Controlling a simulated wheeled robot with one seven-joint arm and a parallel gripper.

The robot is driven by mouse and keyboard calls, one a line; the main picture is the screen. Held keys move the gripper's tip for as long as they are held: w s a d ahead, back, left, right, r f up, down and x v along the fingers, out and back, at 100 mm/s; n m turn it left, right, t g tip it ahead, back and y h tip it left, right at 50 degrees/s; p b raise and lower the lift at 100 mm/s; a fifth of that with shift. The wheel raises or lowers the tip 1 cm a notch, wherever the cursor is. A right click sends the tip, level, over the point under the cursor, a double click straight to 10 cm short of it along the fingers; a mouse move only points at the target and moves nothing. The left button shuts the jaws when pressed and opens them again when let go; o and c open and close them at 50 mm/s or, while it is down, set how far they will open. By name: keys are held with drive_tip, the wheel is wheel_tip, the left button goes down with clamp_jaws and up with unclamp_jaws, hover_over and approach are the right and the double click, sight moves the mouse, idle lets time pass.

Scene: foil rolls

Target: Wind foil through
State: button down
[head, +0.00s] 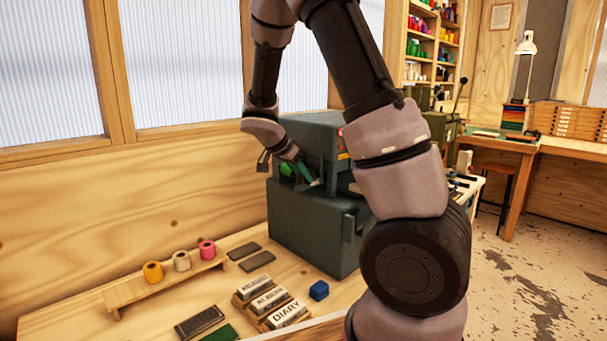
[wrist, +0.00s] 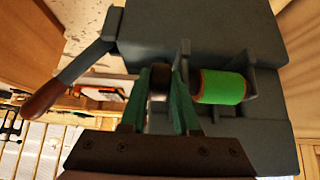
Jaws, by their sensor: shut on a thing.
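A dark grey foil machine (head: 312,228) stands on the wooden bench against the wall. A bright green foil roll (wrist: 222,87) with brown-orange ends sits between grey brackets on the machine in the wrist view. My gripper (wrist: 160,82) is beside the roll, to its left in that view, with its green fingers closed around a small dark knob-like part (wrist: 159,80). In the head view my gripper (head: 304,171) is at the machine's front, and my arm covers part of the machine. A lever with a brown handle (wrist: 46,99) sticks out at the left of the wrist view.
A wooden stand (head: 165,282) holds an orange, a cream and a pink roll. Stamp blocks reading "DIARY" and "ALBUM" (head: 270,303) sit on the bench. Flat dark blocks (head: 258,261) lie in front of the wall.

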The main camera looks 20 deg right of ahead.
drive_tip(key=t+h, duration=0.1)
drive_tip(key=h, duration=0.2)
drive_tip(key=f+t+h, duration=0.1)
drive_tip(key=h, duration=0.2)
drive_tip(key=shift+a+f+t, duration=0.2)
drive_tip(key=shift+t, duration=0.1)
drive_tip(key=h, duration=0.2)
drive_tip(key=t+h, duration=0.1)
drive_tip(key=h, duration=0.1)
drive_tip(key=f+t+h, duration=0.1)
drive_tip(key=shift+d+h, duration=0.25)
drive_tip(key=shift+h, duration=0.15)
drive_tip(key=c, duration=0.6)
unclamp_jaws()
drive_tip(key=shift+c, duration=0.2)
drive_tip(key=v, duration=1)
drive_tip(key=shift+a+f, duration=0.25)
drive_tip(key=shift+f, duration=0.05)
drive_tip(key=shift+s, duration=0.15)
